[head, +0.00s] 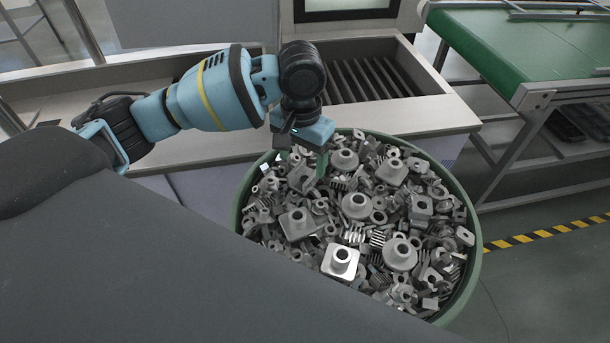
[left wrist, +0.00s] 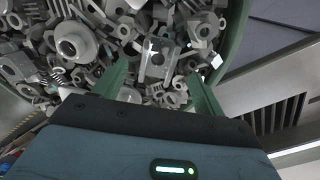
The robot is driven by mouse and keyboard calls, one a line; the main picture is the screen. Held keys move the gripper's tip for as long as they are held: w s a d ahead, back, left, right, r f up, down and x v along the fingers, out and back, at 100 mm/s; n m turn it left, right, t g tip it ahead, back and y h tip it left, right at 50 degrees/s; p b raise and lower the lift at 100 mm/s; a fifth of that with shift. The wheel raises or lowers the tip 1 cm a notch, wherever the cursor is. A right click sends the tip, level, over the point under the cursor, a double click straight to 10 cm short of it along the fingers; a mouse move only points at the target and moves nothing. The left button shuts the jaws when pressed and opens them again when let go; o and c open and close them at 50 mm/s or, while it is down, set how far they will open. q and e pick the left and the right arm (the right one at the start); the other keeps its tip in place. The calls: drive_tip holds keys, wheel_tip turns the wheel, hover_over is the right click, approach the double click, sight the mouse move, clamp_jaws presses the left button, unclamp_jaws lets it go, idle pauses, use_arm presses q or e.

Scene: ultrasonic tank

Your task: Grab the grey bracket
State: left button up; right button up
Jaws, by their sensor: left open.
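A grey bracket (left wrist: 158,60) with a hole lies among the metal parts in the left wrist view, between and just beyond my left fingertips. In the head view, what looks like the same bracket (head: 302,178) lies in the upper left part of the heap, just below the gripper. My left gripper (head: 307,160) is open above the heap, pointing down. Its two green fingers (left wrist: 156,78) show apart in the left wrist view, with nothing held. I cannot tell whether the fingertips touch any parts. My right gripper is not in view.
A round green bin (head: 474,235) holds the heap of mixed grey parts, several with round bosses. Behind it stands a tank (head: 440,113) with a slatted basin. A green-topped table (head: 520,45) is at the right. Floor at the right is clear, with striped tape (head: 545,232).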

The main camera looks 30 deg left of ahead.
sight(304, 181)
use_arm(q)
drive_tip(key=f, duration=0.5)
drive_tip(key=shift+w+d, duration=0.1)
drive_tip(key=shift+w, duration=0.15)
drive_tip(key=c, duration=1.1)
drive_tip(key=shift+c, duration=0.2)
drive_tip(key=shift+r, duration=0.1)
wheel_tip(304, 181, up, 10)
